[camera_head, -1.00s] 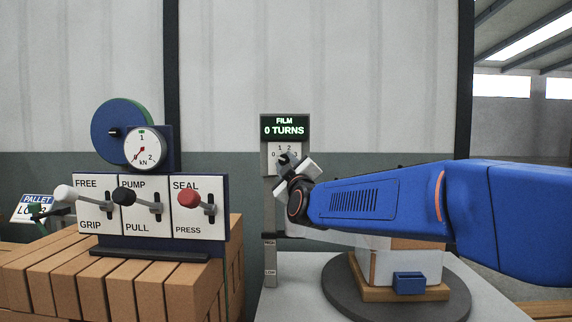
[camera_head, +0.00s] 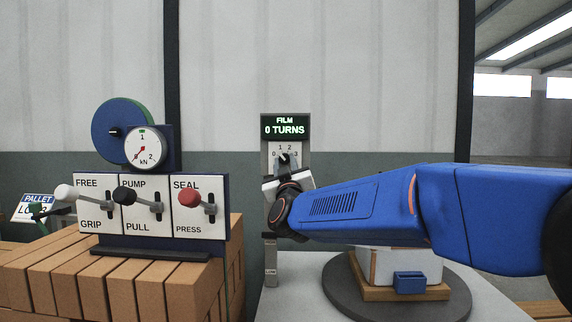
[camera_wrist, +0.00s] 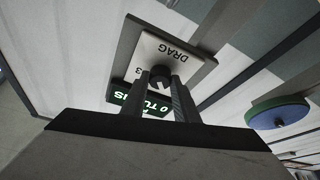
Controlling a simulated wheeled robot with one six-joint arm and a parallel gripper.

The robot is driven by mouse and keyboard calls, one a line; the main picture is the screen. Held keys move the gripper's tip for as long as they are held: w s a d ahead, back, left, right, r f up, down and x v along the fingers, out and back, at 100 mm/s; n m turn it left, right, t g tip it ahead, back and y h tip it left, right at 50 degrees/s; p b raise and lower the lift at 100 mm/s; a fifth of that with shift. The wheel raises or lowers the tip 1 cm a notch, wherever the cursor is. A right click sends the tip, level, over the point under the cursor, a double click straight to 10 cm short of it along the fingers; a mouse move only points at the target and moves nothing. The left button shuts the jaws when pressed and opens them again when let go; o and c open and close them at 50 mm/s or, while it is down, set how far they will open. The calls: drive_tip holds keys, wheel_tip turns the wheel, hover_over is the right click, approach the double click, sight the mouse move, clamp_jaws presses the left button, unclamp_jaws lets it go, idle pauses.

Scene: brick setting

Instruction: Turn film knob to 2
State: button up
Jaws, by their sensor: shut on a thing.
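The film knob (camera_head: 284,159) is a small dark knob on a white plate marked 0, 1, 2 and 3, under a green display (camera_head: 285,127) reading FILM 0 TURNS. My gripper (camera_head: 284,170) reaches it from below and in front, partly covering the plate. In the wrist view, the fingers of my gripper (camera_wrist: 160,88) are shut on the dark knob (camera_wrist: 161,74), one on each side. The word DRAG shows on the plate (camera_wrist: 178,50), upside down in that view. I cannot tell which number the knob points to.
A lever panel (camera_head: 150,222) with white, black and red handles stands on bricks at left, below a round kN gauge (camera_head: 145,150). A grey turntable (camera_head: 335,285) holding a wrapped load is under my arm.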

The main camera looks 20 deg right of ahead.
drive_tip(key=m+h, duration=0.1)
drive_tip(key=m, duration=0.2)
drive_tip(key=m+g+h, duration=0.1)
drive_tip(key=m+h, duration=0.1)
drive_tip(key=m, duration=0.1)
drive_tip(key=m+h, duration=0.2)
drive_tip(key=m, duration=0.1)
drive_tip(key=shift+w+a+m, duration=0.1)
drive_tip(key=shift+a+m, duration=0.2)
drive_tip(key=shift+a, duration=0.05)
drive_tip(key=m+g+h, duration=0.1)
drive_tip(key=m, duration=0.1)
drive_tip(key=m+g, duration=0.1)
drive_tip(key=m, duration=0.2)
drive_tip(key=m+g+h, duration=0.1)
drive_tip(key=m, duration=0.2)
drive_tip(key=shift+a+r+h, duration=0.1)
drive_tip(key=shift+r+h, duration=0.05)
drive_tip(key=shift+h, duration=0.15)
drive_tip(key=shift+m, duration=0.3)
drive_tip(key=o, duration=1.1)
drive_tip(key=shift+c, duration=0.2)
